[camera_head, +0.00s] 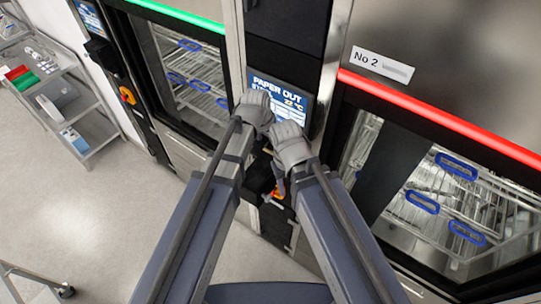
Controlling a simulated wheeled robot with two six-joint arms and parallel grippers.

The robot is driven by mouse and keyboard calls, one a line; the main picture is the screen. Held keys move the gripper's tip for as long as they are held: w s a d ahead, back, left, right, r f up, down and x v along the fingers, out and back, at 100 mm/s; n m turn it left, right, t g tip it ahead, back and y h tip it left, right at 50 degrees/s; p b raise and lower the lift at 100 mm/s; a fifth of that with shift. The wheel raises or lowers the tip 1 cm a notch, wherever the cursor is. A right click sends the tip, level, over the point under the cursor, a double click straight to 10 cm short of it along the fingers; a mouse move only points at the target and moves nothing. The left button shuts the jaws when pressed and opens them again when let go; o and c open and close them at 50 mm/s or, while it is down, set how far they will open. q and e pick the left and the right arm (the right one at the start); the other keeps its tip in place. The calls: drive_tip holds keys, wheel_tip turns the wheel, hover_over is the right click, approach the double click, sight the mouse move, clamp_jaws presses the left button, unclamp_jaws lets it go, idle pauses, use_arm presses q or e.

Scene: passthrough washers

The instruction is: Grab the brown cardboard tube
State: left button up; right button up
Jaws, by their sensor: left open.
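I cannot make out a brown cardboard tube in the head view. My two arms reach up from the bottom middle, and their grey ends sit close together in front of the dark panel between the two washers. My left gripper (254,108) is open, with nothing visible in it, and overlaps the lit screen (283,96) in the picture. My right gripper (290,147) is just below and to the right of it. Its fingers are too unclear to tell whether it is open or shut.
A washer (188,70) with a green light strip stands left of the panel. Another washer (440,190), with a red strip and the label No 2, stands right. A metal cart (97,130) at far left holds red and green items and a white roll (57,96).

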sight(271, 152)
use_arm(q)
drive_tip(key=shift+f+b, duration=0.25)
drive_tip(key=shift+b, duration=0.05)
wheel_tip(271, 152, down, 4)
drive_tip(key=b, duration=0.4)
drive_tip(key=shift+w+a, duration=0.1)
drive_tip(key=shift+w+f+b, duration=0.1)
drive_tip(key=shift+f+b, duration=0.3)
drive_tip(key=shift+r, duration=0.1)
drive_tip(key=shift+c, duration=0.2)
drive_tip(key=c, duration=1.3)
drive_tip(key=shift+r, duration=0.1)
